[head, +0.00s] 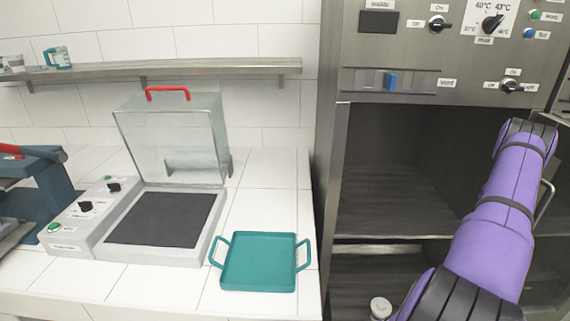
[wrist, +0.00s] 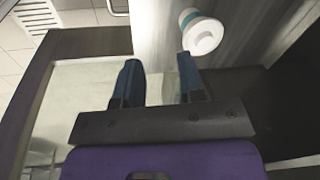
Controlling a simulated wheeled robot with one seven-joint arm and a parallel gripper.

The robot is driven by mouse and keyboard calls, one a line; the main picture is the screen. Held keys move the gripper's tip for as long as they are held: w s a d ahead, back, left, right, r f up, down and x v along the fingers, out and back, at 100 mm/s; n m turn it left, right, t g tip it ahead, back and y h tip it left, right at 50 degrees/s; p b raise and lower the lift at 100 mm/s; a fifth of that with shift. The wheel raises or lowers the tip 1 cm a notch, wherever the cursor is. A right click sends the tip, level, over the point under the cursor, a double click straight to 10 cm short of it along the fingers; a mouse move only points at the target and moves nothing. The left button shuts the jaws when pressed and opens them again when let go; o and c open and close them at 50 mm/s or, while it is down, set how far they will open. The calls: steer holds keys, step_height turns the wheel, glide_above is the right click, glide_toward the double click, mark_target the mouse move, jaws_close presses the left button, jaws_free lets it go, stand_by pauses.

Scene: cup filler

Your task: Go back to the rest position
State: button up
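My gripper (wrist: 157,78) shows in the wrist view with its two dark blue fingers apart and nothing between them. A white round container with a teal band (wrist: 203,37) lies beyond the right fingertip; I cannot tell whether they touch. In the head view my purple arm reaches up the right side, in front of the open bay of the steel cabinet (head: 385,165). The gripper itself cannot be made out in the head view.
A teal tray with two handles (head: 258,262) lies on the white tiled counter (head: 285,180). Left of it is a device with a dark plate (head: 160,220) and a raised clear lid (head: 172,140). A small white round item (head: 381,308) shows at the cabinet's bottom. Cups stand on the wall shelf (head: 200,69).

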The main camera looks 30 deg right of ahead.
steer(key=w+r+n, duration=0.2)
steer(key=w+r, duration=0.4)
steer(key=r, duration=0.3)
steer(key=w+r+n+h, duration=0.1)
steer(key=w+r+n, duration=0.2)
steer(key=w+r, duration=0.45)
steer(key=w+r+n, duration=0.2)
steer(key=w+r, duration=0.2)
steer(key=r, duration=0.6)
steer(key=w+a+r+n+t, duration=0.1)
steer(key=w+a+r+n, duration=0.15)
steer(key=r, duration=0.35)
steer(key=w+a+r+n, duration=0.1)
steer(key=a+r, duration=0.3)
steer(key=r, duration=0.1)
steer(key=s+a+r+n+t, duration=0.15)
steer(key=a+r+n, duration=0.35)
steer(key=a+r, duration=1.05)
steer(key=s+a+r+n+y, duration=0.2)
steer(key=s+a+r+n, duration=0.3)
steer(key=s+a+r, duration=0.5)
steer(key=s+a+t, duration=0.1)
steer(key=s, duration=0.3)
steer(key=shift+a+r, duration=0.2)
steer(key=shift+a, duration=0.05)
